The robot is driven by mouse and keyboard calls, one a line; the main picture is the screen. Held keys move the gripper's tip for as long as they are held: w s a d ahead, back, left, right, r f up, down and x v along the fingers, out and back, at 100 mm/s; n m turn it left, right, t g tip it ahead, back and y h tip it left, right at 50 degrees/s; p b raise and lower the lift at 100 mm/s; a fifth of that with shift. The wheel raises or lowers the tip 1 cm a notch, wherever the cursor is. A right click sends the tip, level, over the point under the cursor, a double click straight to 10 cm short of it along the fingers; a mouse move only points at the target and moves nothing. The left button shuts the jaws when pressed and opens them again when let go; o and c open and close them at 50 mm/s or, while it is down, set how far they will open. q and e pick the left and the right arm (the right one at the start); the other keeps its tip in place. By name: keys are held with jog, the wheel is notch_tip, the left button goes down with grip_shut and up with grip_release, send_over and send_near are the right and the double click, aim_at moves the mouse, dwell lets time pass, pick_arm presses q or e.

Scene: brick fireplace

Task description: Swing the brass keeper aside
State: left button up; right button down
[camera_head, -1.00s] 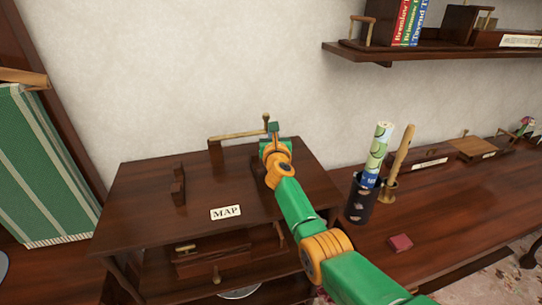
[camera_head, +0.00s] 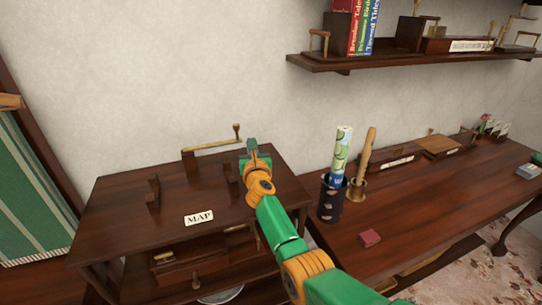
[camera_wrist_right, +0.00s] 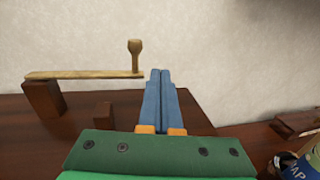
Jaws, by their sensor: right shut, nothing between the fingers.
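The brass keeper (camera_head: 214,146) is a thin bar with an upright knob at its right end. Its left end sits on a dark wooden post at the back of the table labelled MAP. In the right wrist view the keeper (camera_wrist_right: 85,75) lies left of my fingers, with its knob beside the fingertips. My right gripper (camera_head: 251,147) is shut and empty, just right of and nearer than the knob. Its blue fingers are pressed together in the wrist view (camera_wrist_right: 161,72). I cannot tell whether they touch the keeper. My left gripper is out of view.
Dark wooden blocks (camera_head: 153,193) stand on the tabletop near the MAP label (camera_head: 199,218). A dark cup with a rolled map (camera_head: 340,160) and a brass holder (camera_head: 357,190) stand to the right. A shelf (camera_head: 400,58) hangs above.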

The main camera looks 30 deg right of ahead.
jog(key=s+p, duration=0.6)
jog(key=s, duration=0.2)
jog(key=s+a+r+n+t+y, duration=0.2)
jog(key=a+r+n+t+y, duration=0.15)
jog(key=a+n+y, duration=0.7)
jog(key=s+a+f+n+g+y, duration=0.3)
jog(key=s+a+f+n+g, duration=0.25)
jog(key=n, duration=0.65)
jog(key=s+a+f+n+g+y, duration=0.25)
jog(key=s+a+f+n, duration=0.25)
jog(key=s+a+n, duration=0.5)
jog(key=s+d+f+n+g+h, duration=0.4)
jog(key=s+d+f+n, duration=0.1)
jog(key=s, duration=0.2)
jog(key=s+d+f+n+g+h, duration=0.4)
jog(key=s+d+f+n, duration=0.15)
jog(key=s, duration=0.25)
notch_tip(320, 180, down, 18)
jog(key=s+g+b, duration=0.1)
jog(key=g+b, duration=0.1)
jog(key=b, duration=0.1)
jog(key=s+d+f+b, duration=0.1)
jog(key=s+f, duration=1.1)
jog(key=shift+s+d+g, duration=0.2)
jog(key=shift+s+g, duration=0.15)
jog(key=shift+g, duration=0.1)
